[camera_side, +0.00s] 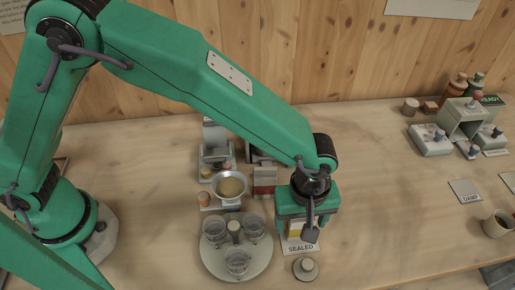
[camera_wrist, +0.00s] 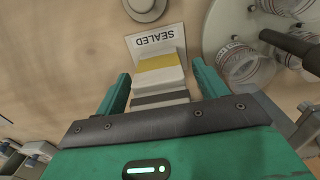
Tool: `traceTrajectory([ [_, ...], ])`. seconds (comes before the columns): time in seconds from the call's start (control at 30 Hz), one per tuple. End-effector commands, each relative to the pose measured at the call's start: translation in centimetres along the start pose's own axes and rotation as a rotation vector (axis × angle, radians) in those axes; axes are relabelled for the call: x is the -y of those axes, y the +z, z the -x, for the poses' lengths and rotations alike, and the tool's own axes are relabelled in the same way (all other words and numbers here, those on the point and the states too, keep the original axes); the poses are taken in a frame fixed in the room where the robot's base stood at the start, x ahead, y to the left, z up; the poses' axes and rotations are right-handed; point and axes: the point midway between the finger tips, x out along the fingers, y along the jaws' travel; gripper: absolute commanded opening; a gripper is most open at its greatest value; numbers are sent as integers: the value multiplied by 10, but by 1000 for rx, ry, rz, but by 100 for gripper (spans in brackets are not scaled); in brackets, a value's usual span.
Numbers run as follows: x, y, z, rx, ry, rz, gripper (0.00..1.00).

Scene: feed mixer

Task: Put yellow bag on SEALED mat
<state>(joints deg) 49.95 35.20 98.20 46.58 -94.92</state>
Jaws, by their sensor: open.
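The yellow bag, white with a yellow band, stands at the SEALED mat (camera_wrist: 140,43), seen from above in the wrist view (camera_wrist: 158,63). Its base appears to be on the mat, but the contact is hidden. In the side view, a small part of the bag (camera_side: 296,229) shows below my gripper, behind the lettered front edge of the SEALED mat (camera_side: 300,248). My gripper (camera_wrist: 163,84) is open, with one finger on each side of the bag and visible gaps beside it. In the side view, my gripper (camera_side: 305,215) points down over the mat and hides most of the bag.
A round tray (camera_side: 235,268) with several glass jars stands close left of the mat. A round knobbed lid or weight (camera_side: 306,268) lies in front. A pan (camera_side: 230,186) and a red-and-white box (camera_side: 265,181) are behind. The table right of my gripper is clear up to the DAMP mat (camera_side: 466,191).

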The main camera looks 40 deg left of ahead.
Motion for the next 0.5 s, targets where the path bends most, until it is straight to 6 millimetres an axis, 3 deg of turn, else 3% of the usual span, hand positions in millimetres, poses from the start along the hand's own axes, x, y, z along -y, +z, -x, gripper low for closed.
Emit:
traceTrajectory([
  [0.27, -1, 0, 30, 0, 4, 0, 72],
  [0.5, -1, 0, 70, 0, 5, 0, 72],
])
